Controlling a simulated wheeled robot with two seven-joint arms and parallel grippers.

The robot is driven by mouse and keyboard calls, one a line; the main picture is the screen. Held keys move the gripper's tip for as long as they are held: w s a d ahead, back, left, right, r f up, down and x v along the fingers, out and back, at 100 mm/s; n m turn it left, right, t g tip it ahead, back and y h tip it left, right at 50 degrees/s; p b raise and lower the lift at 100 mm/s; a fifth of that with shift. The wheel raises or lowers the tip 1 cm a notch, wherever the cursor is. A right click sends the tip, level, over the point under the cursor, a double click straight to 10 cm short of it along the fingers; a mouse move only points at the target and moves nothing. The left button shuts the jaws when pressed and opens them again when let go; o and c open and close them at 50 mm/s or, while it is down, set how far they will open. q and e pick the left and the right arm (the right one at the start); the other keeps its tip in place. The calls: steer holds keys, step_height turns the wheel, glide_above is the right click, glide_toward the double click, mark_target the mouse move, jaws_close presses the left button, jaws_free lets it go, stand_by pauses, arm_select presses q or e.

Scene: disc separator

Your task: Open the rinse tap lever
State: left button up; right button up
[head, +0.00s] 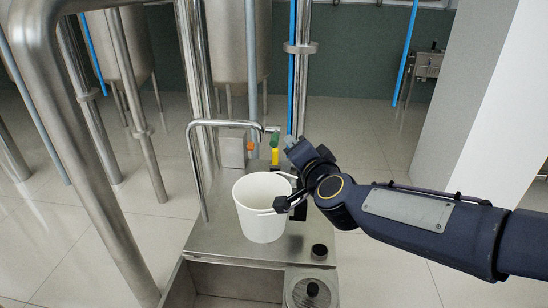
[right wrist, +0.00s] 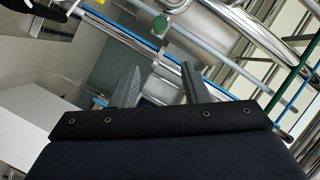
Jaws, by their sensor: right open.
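I cannot tell for sure which is the rinse tap lever. My right gripper (head: 275,194) is open and empty at the bucket's right side, below and in front of the handle; contact with the bucket cannot be told. My left gripper is out of view.
The bucket stands on a steel bench (head: 225,241) with a basin at its front. Steel pipes (head: 133,75) and blue pipes surround the bench. Tiled floor is clear at right.

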mark_target(274, 145)
steer(key=w+a+f+m+h, duration=0.1)
steer(key=w+a+f+m+t+h+b, duration=0.1)
steer(key=a+h, duration=0.1)
steer(key=w+a+f+m+h+b, duration=0.1)
steer(key=a+h, duration=0.1)
steer(key=shift+w+a+f+m+t, duration=0.1)
steer(key=shift+w+a+m+t, duration=0.1)
steer(key=shift+m+t, duration=0.15)
steer(key=shift+a+h, duration=0.2)
steer(key=shift+h, duration=0.2)
steer(key=shift+w+m, duration=0.2)
steer(key=shift+m, duration=0.05)
steer(key=w, duration=0.2)
steer(key=w+d, duration=0.1)
steer(key=w, duration=0.1)
steer(key=w+p, duration=0.1)
steer(key=w, duration=0.2)
steer(key=shift+w+d, duration=0.1)
steer(key=shift+d, duration=0.25)
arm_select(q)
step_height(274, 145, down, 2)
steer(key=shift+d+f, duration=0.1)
arm_select(e)
jaws_close()
